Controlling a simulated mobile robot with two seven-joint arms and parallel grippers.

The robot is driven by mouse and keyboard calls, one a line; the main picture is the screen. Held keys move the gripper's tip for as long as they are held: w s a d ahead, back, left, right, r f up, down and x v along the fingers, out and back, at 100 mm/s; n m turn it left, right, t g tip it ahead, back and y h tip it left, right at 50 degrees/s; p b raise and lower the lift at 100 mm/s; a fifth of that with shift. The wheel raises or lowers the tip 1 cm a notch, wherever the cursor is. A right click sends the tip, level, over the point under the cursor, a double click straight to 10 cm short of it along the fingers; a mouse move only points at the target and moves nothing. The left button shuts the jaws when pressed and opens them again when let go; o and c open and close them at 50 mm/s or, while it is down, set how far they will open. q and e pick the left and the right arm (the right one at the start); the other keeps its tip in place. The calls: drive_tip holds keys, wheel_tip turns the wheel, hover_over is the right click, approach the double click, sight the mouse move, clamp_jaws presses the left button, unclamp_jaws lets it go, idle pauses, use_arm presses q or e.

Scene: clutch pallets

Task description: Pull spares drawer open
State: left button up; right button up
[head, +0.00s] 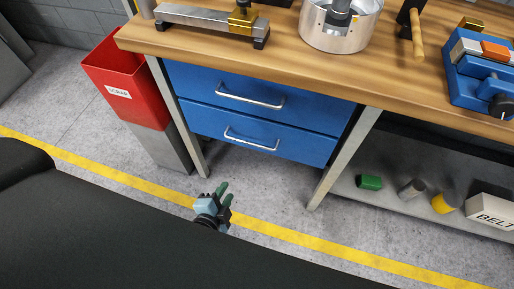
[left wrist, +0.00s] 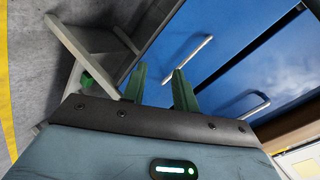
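Two blue drawers, one above the other, hang under the wooden workbench. The upper drawer (head: 298,97) and the lower drawer (head: 298,145) each have a silver bar handle, and both look shut. I see no label that tells which is the spares drawer. The upper handle (head: 250,97) and lower handle (head: 250,140) also show in the left wrist view, one nearer (left wrist: 187,58) and one farther (left wrist: 245,108). My left gripper (head: 226,194) is below and in front of the drawers, apart from them. Its green fingers (left wrist: 160,88) are spread with nothing between them. My right gripper is not in view.
A red scrap bin (head: 125,85) stands left of the bench. Grey bench legs (head: 345,155) flank the drawers. A lower shelf (head: 400,203) at right holds several small items and a belt box (head: 492,212). Tools and fixtures sit on the benchtop (head: 270,45). Floor before the drawers is clear.

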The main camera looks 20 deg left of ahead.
sight(254, 144)
use_arm(q)
drive_tip(key=shift+w+d+f+m+t+b, duration=0.1)
drive_tip(key=shift+w+d+m+t+b, duration=0.6)
drive_tip(key=shift+w, duration=2.45)
drive_tip(key=shift+w+d+f+m+t+b, duration=0.1)
drive_tip(key=shift+w+m+t+b, duration=0.2)
drive_tip(key=shift+w+m+b, duration=1.85)
drive_tip(key=shift+w+d+n+t+b, duration=0.1)
drive_tip(key=shift+w+d+n+t, duration=0.25)
drive_tip(key=shift+w, duration=3.75)
drive_tip(key=shift+c, duration=0.2)
clamp_jaws()
